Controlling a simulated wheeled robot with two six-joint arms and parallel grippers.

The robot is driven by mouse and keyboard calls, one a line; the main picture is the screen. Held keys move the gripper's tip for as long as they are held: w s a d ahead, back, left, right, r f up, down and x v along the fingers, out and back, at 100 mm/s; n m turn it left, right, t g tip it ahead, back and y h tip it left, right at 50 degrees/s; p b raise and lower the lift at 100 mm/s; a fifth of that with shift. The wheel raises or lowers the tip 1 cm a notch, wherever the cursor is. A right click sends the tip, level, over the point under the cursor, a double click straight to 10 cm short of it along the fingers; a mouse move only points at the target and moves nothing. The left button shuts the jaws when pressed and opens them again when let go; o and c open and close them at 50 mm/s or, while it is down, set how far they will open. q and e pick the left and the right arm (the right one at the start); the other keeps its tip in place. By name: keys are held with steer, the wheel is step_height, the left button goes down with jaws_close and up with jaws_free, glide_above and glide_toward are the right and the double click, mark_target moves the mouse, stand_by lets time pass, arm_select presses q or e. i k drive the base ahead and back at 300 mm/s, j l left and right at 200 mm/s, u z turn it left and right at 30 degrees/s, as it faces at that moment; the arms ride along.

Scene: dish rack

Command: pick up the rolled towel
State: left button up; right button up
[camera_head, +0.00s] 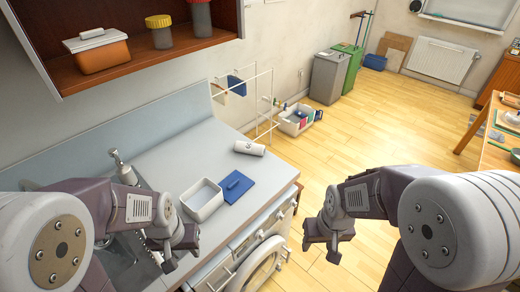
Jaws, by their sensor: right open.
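A white cylinder with small dark marks, which looks like the rolled towel (249,148), lies on its side on the grey counter (180,150) near its far right end. My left gripper (178,248) is over the near part of the counter, nearer to me than the towel and to its left. It is apart from the towel, and its jaw gap is not clear. My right gripper (321,243) is open and empty, off the counter's right side above the floor, well apart from the towel.
A white open container (203,200) and a blue lid or board (236,186) lie between my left gripper and the towel. A tap (121,166) stands at the left by the sink. A wooden shelf (150,62) overhangs the back. A white wire rack (262,100) stands beyond the counter.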

mark_target(256, 150)
steer(key=i+l+u, duration=0.35)
steer(key=l, duration=0.3)
steer(key=i+l+u, duration=0.15)
steer(key=l, duration=0.15)
steer(key=i+l+u, duration=0.2)
steer(key=l, duration=0.2)
